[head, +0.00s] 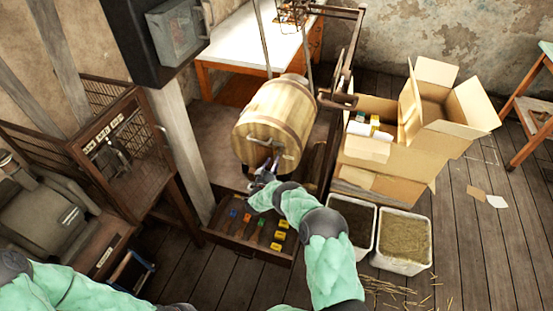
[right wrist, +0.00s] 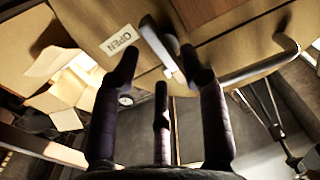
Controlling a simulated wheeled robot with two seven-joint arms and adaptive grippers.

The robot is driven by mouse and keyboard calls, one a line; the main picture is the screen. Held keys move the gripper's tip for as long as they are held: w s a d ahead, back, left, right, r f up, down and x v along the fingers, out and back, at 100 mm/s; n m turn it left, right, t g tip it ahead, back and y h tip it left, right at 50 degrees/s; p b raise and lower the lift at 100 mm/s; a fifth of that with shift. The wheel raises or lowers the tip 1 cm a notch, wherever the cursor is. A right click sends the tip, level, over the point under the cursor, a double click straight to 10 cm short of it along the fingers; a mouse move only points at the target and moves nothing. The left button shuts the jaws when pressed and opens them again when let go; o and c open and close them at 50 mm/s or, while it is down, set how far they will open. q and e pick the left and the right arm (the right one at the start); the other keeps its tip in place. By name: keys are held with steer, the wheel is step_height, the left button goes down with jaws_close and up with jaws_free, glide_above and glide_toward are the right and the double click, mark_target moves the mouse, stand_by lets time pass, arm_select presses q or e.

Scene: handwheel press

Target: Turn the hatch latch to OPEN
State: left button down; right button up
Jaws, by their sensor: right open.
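The hatch latch (right wrist: 160,46) is a pale metal bar in the right wrist view, set on the pale wooden face of a barrel-like drum (head: 270,120). It slants beside a white label reading OPEN (right wrist: 119,40). My right gripper (head: 267,169) is just below the drum's front face in the head view. Its dark fingers (right wrist: 160,54) are spread, and the bar shows between the fingertips. I cannot tell whether they touch it. In the head view the latch is too small to make out clearly. My left gripper is out of view.
A curved metal handle (right wrist: 275,65) is right of the latch. Below the drum is a tray (head: 222,240) with coloured blocks. Cardboard boxes (head: 385,165) and two white bins (head: 403,262) stand to the right. A post (head: 180,140) and wire cage (head: 112,150) stand left.

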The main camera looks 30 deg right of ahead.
steer(key=shift+b+x, duration=0.5)
steer(key=shift+x, duration=1.85)
steer(key=c, duration=0.9)
